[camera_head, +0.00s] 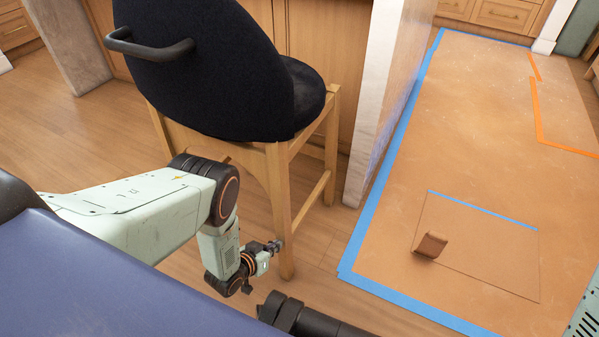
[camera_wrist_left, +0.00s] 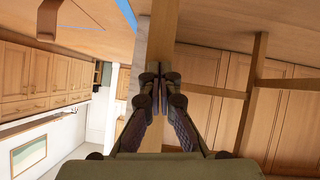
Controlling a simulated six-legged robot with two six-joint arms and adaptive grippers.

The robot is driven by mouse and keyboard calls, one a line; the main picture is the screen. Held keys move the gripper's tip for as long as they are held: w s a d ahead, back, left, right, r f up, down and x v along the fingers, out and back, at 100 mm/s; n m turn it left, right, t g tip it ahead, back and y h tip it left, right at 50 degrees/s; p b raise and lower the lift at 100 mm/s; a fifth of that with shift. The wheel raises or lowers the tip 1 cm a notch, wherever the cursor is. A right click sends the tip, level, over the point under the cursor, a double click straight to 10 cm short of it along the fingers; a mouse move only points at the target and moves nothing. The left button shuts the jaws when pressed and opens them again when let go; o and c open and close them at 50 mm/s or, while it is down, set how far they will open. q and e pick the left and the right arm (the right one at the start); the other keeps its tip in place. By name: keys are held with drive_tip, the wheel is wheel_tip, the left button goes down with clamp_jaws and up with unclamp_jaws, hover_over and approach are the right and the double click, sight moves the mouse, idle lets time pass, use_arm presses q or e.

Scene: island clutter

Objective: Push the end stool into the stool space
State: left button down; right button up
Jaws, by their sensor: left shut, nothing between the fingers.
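The end stool (camera_head: 205,75) has a dark rounded back with a black bar handle, a dark seat and light wooden legs. It stands upright by the island's wooden front, left of the white end panel. My left gripper (camera_head: 275,246) is shut and empty, at the lower part of the stool's near leg (camera_head: 278,210). In the left wrist view, the shut fingertips (camera_wrist_left: 152,82) are in front of the leg (camera_wrist_left: 162,35); I cannot tell whether they touch it. The stool space is largely hidden behind the stool.
The white end panel (camera_head: 378,95) stands close to the right of the stool. Beyond it, brown floor covering (camera_head: 480,130) edged with blue tape carries a small brown block (camera_head: 430,245). Wooden floor (camera_head: 60,120) is clear left of the stool.

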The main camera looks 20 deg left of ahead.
sight(285, 230)
use_arm(q)
drive_tip(key=shift+w+r, duration=0.1)
drive_tip(key=shift+w, duration=0.1)
drive_tip(key=w, duration=1.1)
drive_tip(key=shift+w+d+r, duration=0.2)
drive_tip(key=shift+d, duration=0.15)
idle(1.3)
drive_tip(key=shift+s, duration=0.1)
drive_tip(key=shift+s+a+f+p, duration=0.15)
drive_tip(key=shift+s+p, duration=0.55)
drive_tip(key=shift+s, duration=0.65)
drive_tip(key=shift+s+d+f+p, duration=0.1)
drive_tip(key=shift+s+p, duration=0.55)
drive_tip(key=shift+s, duration=0.7)
